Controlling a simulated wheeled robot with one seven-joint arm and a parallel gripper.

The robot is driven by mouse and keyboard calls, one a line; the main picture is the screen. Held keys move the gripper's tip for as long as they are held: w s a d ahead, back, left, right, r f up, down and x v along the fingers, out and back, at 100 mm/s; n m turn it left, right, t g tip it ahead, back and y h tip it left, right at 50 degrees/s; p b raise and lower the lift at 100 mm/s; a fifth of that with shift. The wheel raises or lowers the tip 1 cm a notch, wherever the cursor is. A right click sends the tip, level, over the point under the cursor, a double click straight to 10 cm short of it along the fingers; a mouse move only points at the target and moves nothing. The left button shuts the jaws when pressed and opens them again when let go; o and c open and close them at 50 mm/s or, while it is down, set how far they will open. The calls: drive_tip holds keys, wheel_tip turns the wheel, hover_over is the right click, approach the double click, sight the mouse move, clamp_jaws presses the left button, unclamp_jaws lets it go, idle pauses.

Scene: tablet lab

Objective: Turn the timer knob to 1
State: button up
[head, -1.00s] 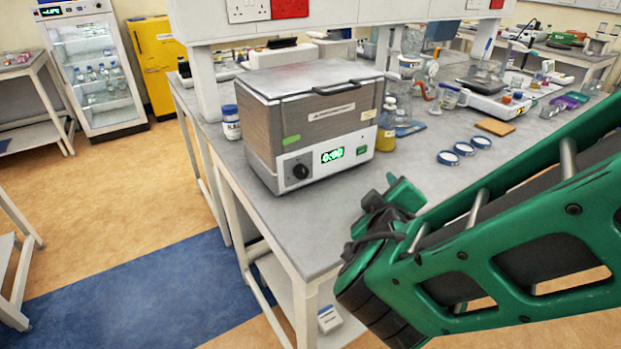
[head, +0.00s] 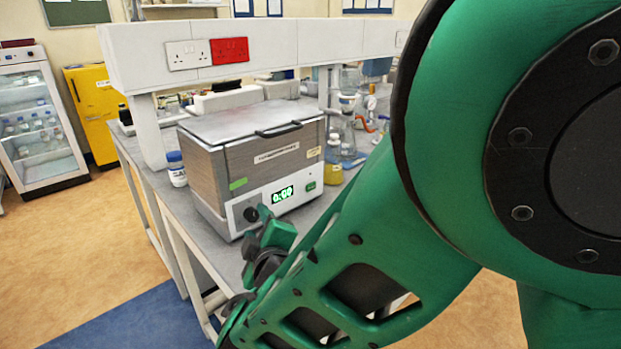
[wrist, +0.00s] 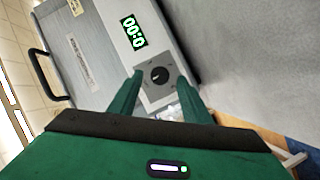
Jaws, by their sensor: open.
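The timer knob (wrist: 158,75) is a black round knob on the white front panel of a grey water bath (head: 245,160). It also shows in the head view (head: 250,214). A green display beside it (wrist: 133,32) reads 0:00. My gripper (wrist: 158,90) is open, with its two green fingers pointing at the panel, one on each side of the knob in the wrist view. In the head view my gripper is just in front of the panel by the knob. I cannot tell whether the fingers touch the knob or panel.
The bath stands near the front edge of a grey bench (head: 313,207). A white-labelled bottle (head: 176,170) stands to its left and a yellow bottle (head: 333,172) to its right. A shelf with sockets (head: 220,50) runs behind. My arm hides the bench's right side.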

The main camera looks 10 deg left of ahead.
sight(252, 215)
drive_tip(key=shift+x, duration=1.2)
drive_tip(key=c, duration=1)
drive_tip(key=shift+a, duration=0.1)
drive_tip(key=shift+c, duration=0.2)
drive_tip(key=shift+r, duration=0.1)
